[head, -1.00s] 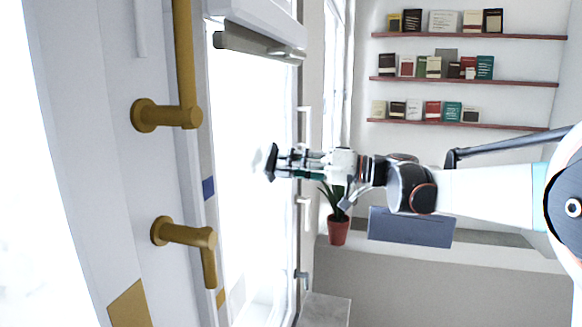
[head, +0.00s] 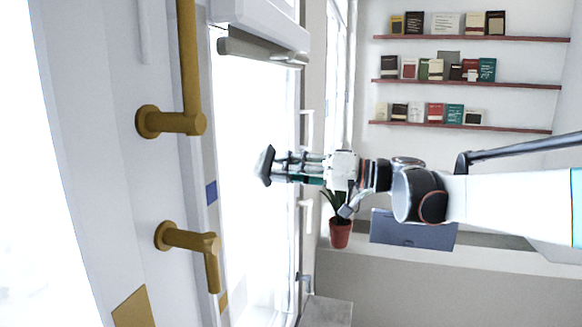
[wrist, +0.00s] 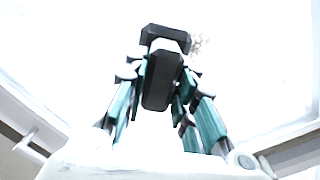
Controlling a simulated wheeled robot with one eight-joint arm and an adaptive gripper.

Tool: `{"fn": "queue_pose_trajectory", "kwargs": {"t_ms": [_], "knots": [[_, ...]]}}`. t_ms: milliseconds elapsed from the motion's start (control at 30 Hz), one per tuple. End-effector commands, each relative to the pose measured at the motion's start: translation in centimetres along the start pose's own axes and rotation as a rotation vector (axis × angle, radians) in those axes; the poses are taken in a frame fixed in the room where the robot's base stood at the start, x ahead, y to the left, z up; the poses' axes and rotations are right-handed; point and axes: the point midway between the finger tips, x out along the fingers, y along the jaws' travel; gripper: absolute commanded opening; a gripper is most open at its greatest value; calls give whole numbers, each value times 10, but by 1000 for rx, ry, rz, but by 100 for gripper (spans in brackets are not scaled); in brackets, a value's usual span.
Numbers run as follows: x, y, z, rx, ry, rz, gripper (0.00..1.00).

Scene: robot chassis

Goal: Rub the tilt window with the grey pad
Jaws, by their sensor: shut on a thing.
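The grey pad (head: 266,165) is dark and block-shaped. My gripper (head: 280,167) is shut on it and points left in the head view. The tilt window (head: 250,110) is a bright, washed-out pane in a white frame, directly behind and beside the pad. I cannot tell whether the pad touches the glass. In the wrist view the pad (wrist: 162,80) sits between my gripper's green-sided fingers (wrist: 160,100), against a white background. A faint speckled grey mark (wrist: 196,43) shows just right of the pad's upper end.
Brass handles (head: 190,240) and a brass bar (head: 188,60) stick out on the white door at left. A potted plant (head: 340,232) and a blue-grey panel (head: 412,230) stand on the ledge below my arm. Bookshelves (head: 460,82) hang on the far wall.

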Motion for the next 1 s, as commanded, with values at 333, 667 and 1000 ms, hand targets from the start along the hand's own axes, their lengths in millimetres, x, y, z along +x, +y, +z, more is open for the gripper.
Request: {"fn": "queue_pose_trajectory", "kwargs": {"t_ms": [333, 667, 1000], "knots": [[1, -18, 18, 0, -1, -1, 6], [1, -29, 29, 0, -2, -2, 6], [0, -46, 45, 0, -2, -2, 6]]}}
